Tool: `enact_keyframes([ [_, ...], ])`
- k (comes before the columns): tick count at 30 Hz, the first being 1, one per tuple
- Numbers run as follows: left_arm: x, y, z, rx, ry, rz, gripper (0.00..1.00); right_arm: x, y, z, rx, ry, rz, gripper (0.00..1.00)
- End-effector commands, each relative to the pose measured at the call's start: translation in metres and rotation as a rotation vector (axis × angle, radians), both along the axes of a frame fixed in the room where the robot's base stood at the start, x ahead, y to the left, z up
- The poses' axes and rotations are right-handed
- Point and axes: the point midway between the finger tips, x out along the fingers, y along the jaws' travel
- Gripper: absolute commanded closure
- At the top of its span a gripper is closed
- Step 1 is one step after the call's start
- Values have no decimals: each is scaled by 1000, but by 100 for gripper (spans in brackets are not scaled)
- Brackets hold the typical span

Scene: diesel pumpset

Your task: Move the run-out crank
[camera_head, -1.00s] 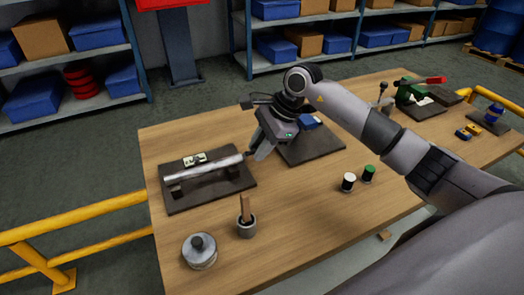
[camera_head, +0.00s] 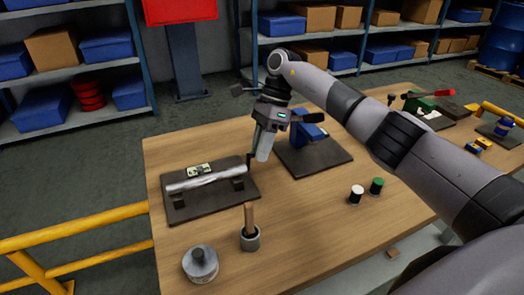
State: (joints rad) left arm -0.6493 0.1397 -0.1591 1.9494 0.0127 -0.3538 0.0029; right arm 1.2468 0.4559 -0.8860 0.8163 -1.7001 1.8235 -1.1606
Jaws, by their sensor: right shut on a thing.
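The run-out crank (camera_head: 248,161) is a small dark arm at the right end of a silvery shaft (camera_head: 205,180). The shaft lies across two dark supports on a dark base plate (camera_head: 232,206) at the left of the table. My right gripper (camera_head: 262,157) points down at the crank and is shut on it; its fingers hide the crank's grip. A small dial-like gauge (camera_head: 199,169) with a pale face sits behind the shaft. My left gripper is not in view.
A blue device (camera_head: 310,131) on a dark plate stands behind and right of my gripper. The table front middle is clear.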

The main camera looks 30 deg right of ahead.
Motion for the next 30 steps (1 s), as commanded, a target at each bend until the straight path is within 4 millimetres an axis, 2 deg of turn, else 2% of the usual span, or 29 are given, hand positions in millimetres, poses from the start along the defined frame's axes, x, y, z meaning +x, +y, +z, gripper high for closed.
enact_keyframes([
  [10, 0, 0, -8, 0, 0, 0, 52, 4, 0, 0, 5, 63, 0, 100],
  [29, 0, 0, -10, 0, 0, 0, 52, 5, 0, 0, 6, 79, 0, 100],
  [30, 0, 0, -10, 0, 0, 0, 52, 5, 0, 0, 6, 79, 0, 68],
])
